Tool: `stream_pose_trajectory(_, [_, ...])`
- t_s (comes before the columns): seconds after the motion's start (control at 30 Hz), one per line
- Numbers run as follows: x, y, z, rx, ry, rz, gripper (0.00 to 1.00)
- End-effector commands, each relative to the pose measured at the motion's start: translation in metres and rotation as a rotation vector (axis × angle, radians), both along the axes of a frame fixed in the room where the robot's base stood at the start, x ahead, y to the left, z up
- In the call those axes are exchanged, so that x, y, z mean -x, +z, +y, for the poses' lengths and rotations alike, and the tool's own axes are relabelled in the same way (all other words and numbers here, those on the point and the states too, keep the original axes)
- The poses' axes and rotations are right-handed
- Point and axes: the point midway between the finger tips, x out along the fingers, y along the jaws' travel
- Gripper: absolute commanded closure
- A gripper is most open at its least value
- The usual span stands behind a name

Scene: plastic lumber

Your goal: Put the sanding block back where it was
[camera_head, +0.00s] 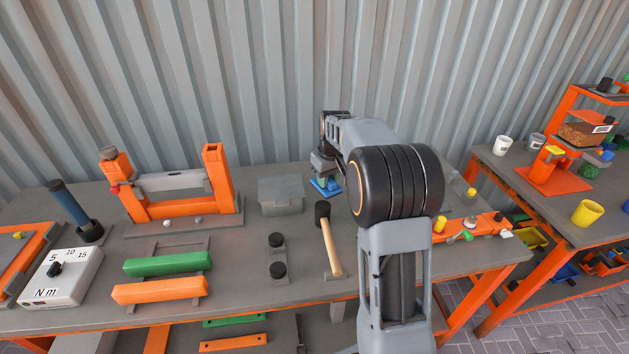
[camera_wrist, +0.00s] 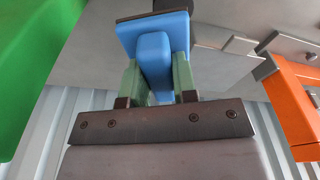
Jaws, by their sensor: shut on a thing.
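The blue sanding block (camera_head: 326,187) is at the back of the grey workbench, just right of a grey lidded box. My gripper (camera_head: 325,172) is above it and points down. In the wrist view, the block's raised blue handle (camera_wrist: 154,60) is between the two greenish fingers of my gripper (camera_wrist: 157,80), which is shut on it. The block's flat blue plate is beyond the handle. I cannot tell whether its underside touches the bench. My arm hides the bench just right of the block.
The grey box (camera_head: 281,194) stands close left of the block. A mallet (camera_head: 330,242) and two black knobs (camera_head: 278,256) are in front. An orange frame (camera_head: 178,190), green bar (camera_head: 167,263) and orange bar (camera_head: 160,290) are left. An orange fixture (camera_head: 475,227) is right.

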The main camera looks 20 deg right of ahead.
Motion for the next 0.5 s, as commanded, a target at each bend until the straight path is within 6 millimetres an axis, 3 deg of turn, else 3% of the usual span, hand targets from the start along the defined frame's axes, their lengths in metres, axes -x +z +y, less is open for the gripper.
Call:
stream_pose_trajectory(0.37, [-0.076, -0.033, -0.019, -0.001, 0.0, 0.004, 0.96])
stream_pose_trajectory(0.5, [-0.099, -0.057, -0.025, -0.001, 0.0, 0.005, 0.96])
